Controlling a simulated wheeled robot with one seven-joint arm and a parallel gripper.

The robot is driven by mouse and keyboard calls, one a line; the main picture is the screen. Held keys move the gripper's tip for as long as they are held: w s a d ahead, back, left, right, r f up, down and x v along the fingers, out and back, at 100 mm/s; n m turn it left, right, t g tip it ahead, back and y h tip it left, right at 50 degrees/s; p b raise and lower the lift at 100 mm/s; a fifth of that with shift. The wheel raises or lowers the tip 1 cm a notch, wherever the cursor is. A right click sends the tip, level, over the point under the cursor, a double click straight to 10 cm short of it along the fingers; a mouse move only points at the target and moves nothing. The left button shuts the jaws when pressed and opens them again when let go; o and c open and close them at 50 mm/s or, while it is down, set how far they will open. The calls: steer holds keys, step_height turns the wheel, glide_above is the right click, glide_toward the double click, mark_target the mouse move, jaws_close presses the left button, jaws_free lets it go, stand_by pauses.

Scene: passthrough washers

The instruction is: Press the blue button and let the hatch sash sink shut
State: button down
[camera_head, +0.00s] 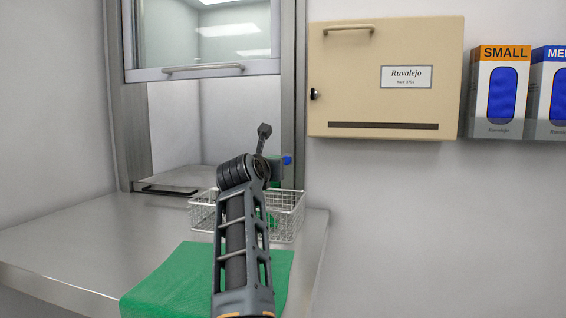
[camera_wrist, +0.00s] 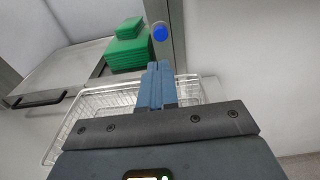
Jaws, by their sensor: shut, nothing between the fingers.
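The hatch sash (camera_head: 203,73) is a glass pane in a grey frame with a bar handle. It stands raised, with the opening clear below it. The round blue button (camera_head: 287,160) is on the hatch's right post, and it also shows in the wrist view (camera_wrist: 159,31) near the top centre. My gripper (camera_wrist: 156,82) is shut and empty, its fingers pointing towards the button. The fingertips appear just below the button in the wrist view; I cannot tell whether they touch it. In the head view my arm hides most of the gripper.
A wire basket (camera_head: 291,216) stands on the steel counter (camera_head: 75,235) below the button. Green stacked pieces (camera_wrist: 127,53) show beyond it in the wrist view. A green cloth (camera_head: 165,285) lies in front. A beige cabinet (camera_head: 350,80) and glove boxes (camera_head: 498,118) hang at right.

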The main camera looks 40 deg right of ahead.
steer(key=b+x, duration=0.4)
steer(key=x, duration=0.9)
